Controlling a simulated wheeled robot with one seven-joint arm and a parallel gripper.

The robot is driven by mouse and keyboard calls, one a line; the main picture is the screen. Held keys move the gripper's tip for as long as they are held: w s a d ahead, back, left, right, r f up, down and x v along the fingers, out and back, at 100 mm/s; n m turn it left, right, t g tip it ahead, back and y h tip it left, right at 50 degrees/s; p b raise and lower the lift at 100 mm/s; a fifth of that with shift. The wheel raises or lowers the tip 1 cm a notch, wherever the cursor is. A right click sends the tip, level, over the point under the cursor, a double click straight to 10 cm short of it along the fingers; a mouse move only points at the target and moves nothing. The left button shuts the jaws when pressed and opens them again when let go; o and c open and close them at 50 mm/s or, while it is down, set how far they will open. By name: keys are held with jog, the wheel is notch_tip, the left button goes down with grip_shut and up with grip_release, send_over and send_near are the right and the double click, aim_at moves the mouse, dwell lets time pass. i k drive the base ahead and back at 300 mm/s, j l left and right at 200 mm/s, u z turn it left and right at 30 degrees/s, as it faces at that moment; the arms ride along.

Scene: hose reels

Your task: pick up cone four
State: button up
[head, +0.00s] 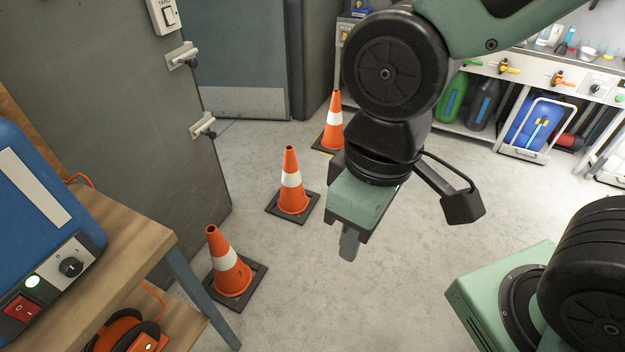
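Three orange cones with white bands stand upright on dark square bases on the floor. The near cone (230,276) is at lower left, beside the table leg, with a small dark mark low on its side that I cannot read clearly. The middle cone (292,198) stands farther back. The far cone (335,130) is partly hidden behind my arm, with some yellow at its base. I cannot tell which is cone four. My gripper (349,246) hangs over the floor to the right of the middle cone, apart from it. Its finger opening is not clear.
A wooden table (150,228) with a blue box (50,200) and an orange reel (128,332) is at left. A grey wall panel (130,110) stands behind it. Shelves with containers (484,105) line the back right. The middle floor (320,300) is clear.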

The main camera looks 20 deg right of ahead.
aim_at(292, 198)
jog(key=i+l, duration=0.15)
jog(key=i, duration=0.25)
jog(key=i+l+z, duration=0.15)
jog(key=i, duration=0.25)
jog(key=i+l+u, duration=0.5)
jog(key=i+l, duration=0.35)
